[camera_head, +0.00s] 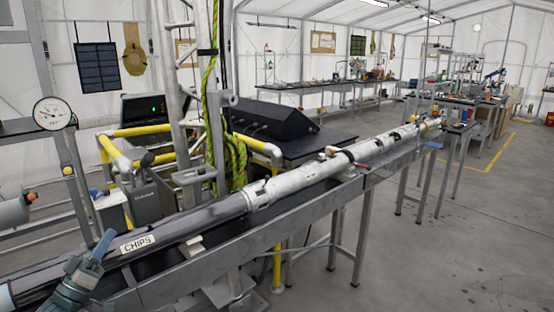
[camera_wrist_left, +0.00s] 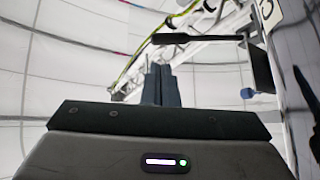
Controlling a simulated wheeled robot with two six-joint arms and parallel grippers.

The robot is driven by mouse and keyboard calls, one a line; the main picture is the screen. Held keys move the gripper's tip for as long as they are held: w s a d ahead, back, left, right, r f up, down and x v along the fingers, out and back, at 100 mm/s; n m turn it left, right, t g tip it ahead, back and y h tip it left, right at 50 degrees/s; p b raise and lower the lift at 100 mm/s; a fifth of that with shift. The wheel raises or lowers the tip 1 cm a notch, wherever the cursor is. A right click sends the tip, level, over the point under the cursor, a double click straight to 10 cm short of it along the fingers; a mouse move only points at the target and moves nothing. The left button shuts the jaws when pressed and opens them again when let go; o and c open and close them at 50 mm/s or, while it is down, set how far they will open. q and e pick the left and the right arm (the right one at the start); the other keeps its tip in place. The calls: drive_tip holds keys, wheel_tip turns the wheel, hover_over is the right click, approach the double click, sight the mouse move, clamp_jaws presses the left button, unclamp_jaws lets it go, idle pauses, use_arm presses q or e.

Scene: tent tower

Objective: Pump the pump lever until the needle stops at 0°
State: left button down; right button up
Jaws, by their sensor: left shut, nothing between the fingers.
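A round white dial gauge (camera_head: 52,113) with a dark needle stands at the left in the head view; its reading is too small to make out. My left gripper (camera_head: 105,241) is at the lower left, in front of the long grey pipe marked CHIPS. It is shut and empty; its closed dark fingers (camera_wrist_left: 160,84) show in the left wrist view. A dark horizontal bar (camera_wrist_left: 182,38), which may be the pump lever, shows beyond and above the fingers there, apart from them. I cannot make out the lever for certain in the head view. My right gripper is not in view.
The long pipe (camera_head: 150,232) lies on a steel trough (camera_head: 190,268) across the front. Yellow railing (camera_head: 150,131), a grey box (camera_head: 146,203) and a black console (camera_head: 272,118) stand behind it. The floor at the right is open.

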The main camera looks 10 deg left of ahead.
use_arm(q)
drive_tip(key=s+d+f+m+g+y, duration=0.15)
drive_tip(key=s+d+f+g, duration=0.3)
drive_tip(key=d+f, duration=0.5)
drive_tip(key=s+d+f+g+y, duration=0.3)
drive_tip(key=d+f+g, duration=0.25)
drive_tip(key=f, duration=0.65)
drive_tip(key=s+d+f+m+g+y, duration=0.1)
drive_tip(key=s+d+f+g, duration=0.15)
drive_tip(key=s, duration=0.55)
drive_tip(key=s+d+f+m+g+y, duration=0.15)
drive_tip(key=s+g, duration=0.25)
drive_tip(key=s, duration=0.4)
drive_tip(key=s+d+f+g+y, duration=0.1)
drive_tip(key=s+d+f+g, duration=0.2)
drive_tip(key=s, duration=0.5)
drive_tip(key=a+f+g, duration=0.1)
drive_tip(key=a+f, duration=0.1)
drive_tip(key=f, duration=1.3)
drive_tip(key=a+f+g, duration=0.1)
drive_tip(key=a+f, duration=0.1)
drive_tip(key=f, duration=1.3)
drive_tip(key=s+f, duration=1.6)
drive_tip(key=f, duration=0.3)
drive_tip(key=shift+s+a+n+g, duration=0.4)
drive_tip(key=shift+a+g, duration=0.05)
